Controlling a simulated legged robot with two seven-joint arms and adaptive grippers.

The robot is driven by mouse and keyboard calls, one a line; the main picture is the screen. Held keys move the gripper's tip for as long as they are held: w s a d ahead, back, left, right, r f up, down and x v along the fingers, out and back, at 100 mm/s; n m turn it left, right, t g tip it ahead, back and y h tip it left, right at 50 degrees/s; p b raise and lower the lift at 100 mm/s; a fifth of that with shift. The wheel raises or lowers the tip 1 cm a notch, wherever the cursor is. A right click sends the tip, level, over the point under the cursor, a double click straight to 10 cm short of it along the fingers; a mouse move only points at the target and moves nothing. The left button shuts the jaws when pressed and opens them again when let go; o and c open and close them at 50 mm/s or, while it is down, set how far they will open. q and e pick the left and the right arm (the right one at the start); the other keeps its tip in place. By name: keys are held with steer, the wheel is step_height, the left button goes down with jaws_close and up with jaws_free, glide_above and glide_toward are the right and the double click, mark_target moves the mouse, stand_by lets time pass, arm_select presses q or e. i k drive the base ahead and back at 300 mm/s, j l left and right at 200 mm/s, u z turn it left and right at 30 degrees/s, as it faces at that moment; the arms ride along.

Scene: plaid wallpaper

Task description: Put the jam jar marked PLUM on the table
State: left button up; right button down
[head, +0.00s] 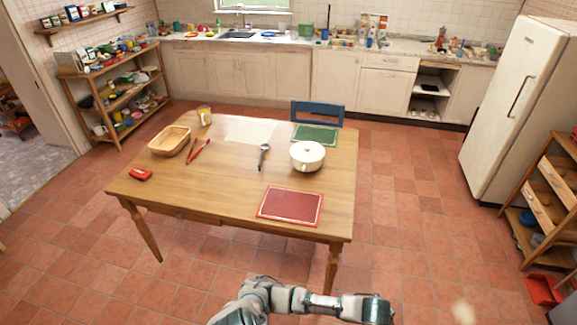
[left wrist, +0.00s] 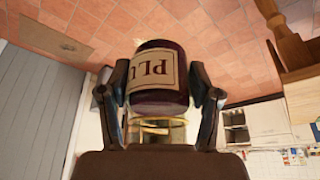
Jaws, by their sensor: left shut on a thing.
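My left gripper (left wrist: 163,100) is shut on a dark jam jar (left wrist: 158,98) in the left wrist view. The jar's cream label (left wrist: 153,70) shows the letters PLU; the rest of the word is turned out of sight. A finger lies along each side of the jar. The jar is off the table, with floor tiles behind it. The wooden table (head: 228,182) stands in the middle of the head view. One of my arms crosses the bottom of the head view, in front of the table; the jar cannot be made out there. My right gripper is not in view.
The front-middle tabletop is clear. A blue chair (head: 318,110) stands behind.

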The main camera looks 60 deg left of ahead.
mark_target(229, 197)
steer(key=j+u, duration=0.2)
steer(key=j, duration=0.25)
steer(key=i+j+u, duration=0.25)
steer(key=j, duration=0.2)
steer(key=j+u, duration=0.2)
steer(key=j, duration=0.25)
steer(key=i+j+u, duration=0.25)
steer(key=j, duration=0.2)
steer(key=j+u, duration=0.2)
steer(key=j, duration=0.2)
steer(key=i+j, duration=0.35)
steer(key=j, duration=0.2)
